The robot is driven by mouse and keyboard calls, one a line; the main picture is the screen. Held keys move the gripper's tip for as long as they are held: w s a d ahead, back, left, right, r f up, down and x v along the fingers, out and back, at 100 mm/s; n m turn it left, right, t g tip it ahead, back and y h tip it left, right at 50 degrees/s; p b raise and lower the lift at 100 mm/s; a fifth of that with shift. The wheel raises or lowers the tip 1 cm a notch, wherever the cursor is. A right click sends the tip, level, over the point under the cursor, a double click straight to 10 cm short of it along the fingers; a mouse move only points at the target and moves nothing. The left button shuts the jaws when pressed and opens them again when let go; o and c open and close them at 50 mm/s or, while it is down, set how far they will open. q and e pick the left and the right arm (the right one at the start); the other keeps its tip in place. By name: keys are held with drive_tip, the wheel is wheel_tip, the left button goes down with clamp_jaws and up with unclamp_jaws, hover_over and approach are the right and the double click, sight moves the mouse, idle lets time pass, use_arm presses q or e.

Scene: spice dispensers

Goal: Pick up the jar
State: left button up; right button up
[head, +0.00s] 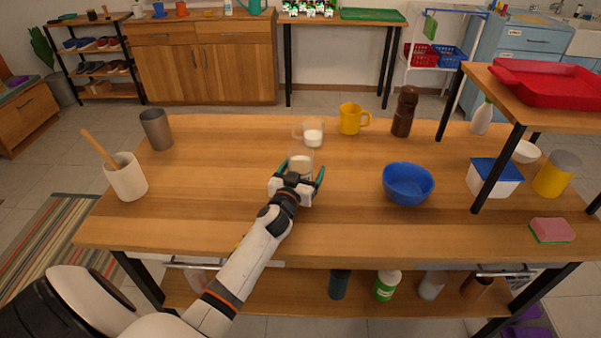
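A clear glass jar (300,161) with pale contents stands on the wooden table (220,220), near its middle. My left gripper (301,174) is at the near side of this jar, with one teal finger to its left and one to its right. The fingers are spread, and small gaps seem to show beside the glass. The gripper's body hides the jar's lower part. A second clear glass vessel (313,134) with white contents stands just behind it, apart from the gripper. My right gripper is not in view.
A yellow mug (351,119) and a dark brown grinder (404,111) stand behind to the right. A blue bowl (407,184) is right of the gripper. A grey cup (157,129) and a white utensil pot (127,178) stand left. A raised shelf with a red tray (550,82) overhangs the right end.

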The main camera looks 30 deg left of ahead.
use_arm(q)
drive_tip(key=shift+w, duration=0.1)
drive_tip(key=shift+r, duration=0.1)
drive_tip(key=c, duration=1.2)
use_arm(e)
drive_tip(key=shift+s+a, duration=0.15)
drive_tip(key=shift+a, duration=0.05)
use_arm(q)
drive_tip(key=shift+r, duration=0.1)
drive_tip(key=shift+c, duration=0.2)
